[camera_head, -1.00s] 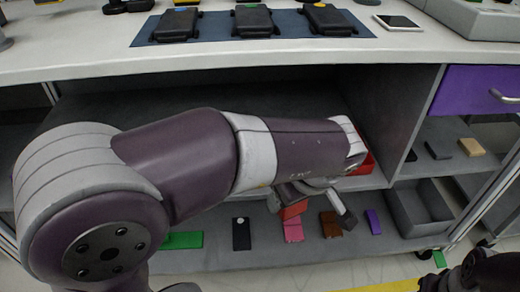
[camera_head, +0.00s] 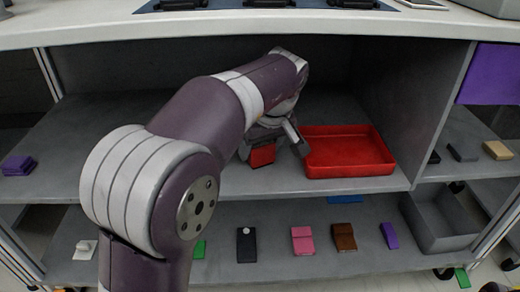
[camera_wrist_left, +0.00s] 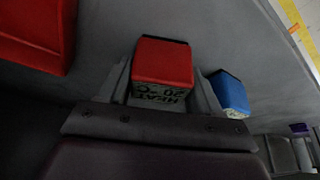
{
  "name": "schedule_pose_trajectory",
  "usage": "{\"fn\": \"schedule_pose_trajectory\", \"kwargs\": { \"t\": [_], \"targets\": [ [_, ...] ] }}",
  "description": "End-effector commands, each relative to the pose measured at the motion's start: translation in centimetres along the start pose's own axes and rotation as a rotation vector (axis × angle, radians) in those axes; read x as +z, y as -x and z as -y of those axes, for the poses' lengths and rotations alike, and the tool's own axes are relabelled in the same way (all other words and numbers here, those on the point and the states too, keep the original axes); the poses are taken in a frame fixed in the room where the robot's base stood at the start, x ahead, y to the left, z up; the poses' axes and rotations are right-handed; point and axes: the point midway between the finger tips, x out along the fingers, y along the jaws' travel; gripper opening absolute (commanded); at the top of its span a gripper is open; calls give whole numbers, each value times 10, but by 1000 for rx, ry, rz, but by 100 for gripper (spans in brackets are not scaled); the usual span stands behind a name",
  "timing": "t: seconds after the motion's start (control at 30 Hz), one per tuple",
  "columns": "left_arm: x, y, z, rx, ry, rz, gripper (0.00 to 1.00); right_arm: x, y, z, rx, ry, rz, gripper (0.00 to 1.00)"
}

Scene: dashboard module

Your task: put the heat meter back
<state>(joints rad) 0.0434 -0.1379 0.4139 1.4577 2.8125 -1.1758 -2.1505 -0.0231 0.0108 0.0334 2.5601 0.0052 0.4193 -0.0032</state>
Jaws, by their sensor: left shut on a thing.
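My left gripper (camera_head: 272,146) is shut on the red heat meter (camera_head: 262,156), just left of the red tray (camera_head: 348,169) in the shelf unit's upper opening. In the left wrist view the heat meter (camera_wrist_left: 161,62) sits between the two fingers of the gripper (camera_wrist_left: 162,95), its red end outward and a printed "HEAT 20 °C" label nearest the palm. The tray's red wall (camera_wrist_left: 35,32) shows at upper left there, apart from the meter. The tray's visible floor looks empty. My right gripper cannot be made out.
The lower shelf (camera_head: 280,268) holds a pink block (camera_head: 302,240), a brown block (camera_head: 344,237), a purple block (camera_head: 389,236) and a black block (camera_head: 246,245). A grey bin (camera_head: 440,222) stands at right. The upper shelf's left part (camera_head: 75,150) is mostly clear; the counter edge (camera_head: 300,25) overhangs it.

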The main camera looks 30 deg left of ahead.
Motion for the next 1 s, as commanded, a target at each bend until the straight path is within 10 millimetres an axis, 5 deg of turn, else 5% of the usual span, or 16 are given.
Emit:
{"fn": "schedule_pose_trajectory", "kwargs": {
  "t": [0.17,0.2,0.3,0.6,0.73,1.0],
  "targets": [
    [1,-1,0,-1,-1,0,23,0,2,0,0,0,-1,0],
    [1,-2,0,-2,-1,1,67,0,2,0,0,0,-1,0],
    [1,-2,0,-1,0,0,89,0,2,0,0,0,0,0],
    [0,0,0,0,0,-1,89,0,0,0,0,0,0,0],
    [-4,22,0,-1,-1,0,89,-3,28,0,0,0,0,0],
    [67,47,-1,1,-9,1,89,-7,56,0,0,0,0,0]
  ]
}}
